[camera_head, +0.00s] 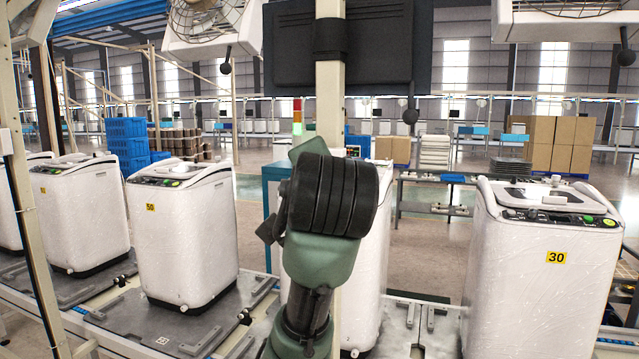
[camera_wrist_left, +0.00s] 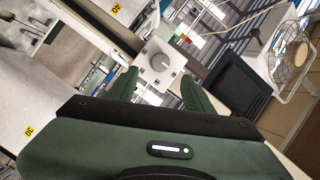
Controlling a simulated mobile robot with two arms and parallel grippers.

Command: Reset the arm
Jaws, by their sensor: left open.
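My left arm (camera_head: 318,258), green with black bands, stands raised in the middle of the head view, in front of a pale post. Its gripper is largely hidden there behind the wrist. In the left wrist view my left gripper (camera_wrist_left: 160,78) has its two green fingers apart, with nothing held between them. A pale box with a round grey knob (camera_wrist_left: 162,63) shows beyond and between the fingertips; I cannot tell the distance. My right gripper is in neither view.
White washing machines stand along a conveyor line: one labelled 30 (camera_head: 545,275) at right, one labelled 50 (camera_head: 183,235) at left, and another (camera_head: 375,260) partly behind my arm. The post (camera_head: 329,80) carries a dark screen (camera_head: 385,45). Fans (camera_head: 205,22) hang above.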

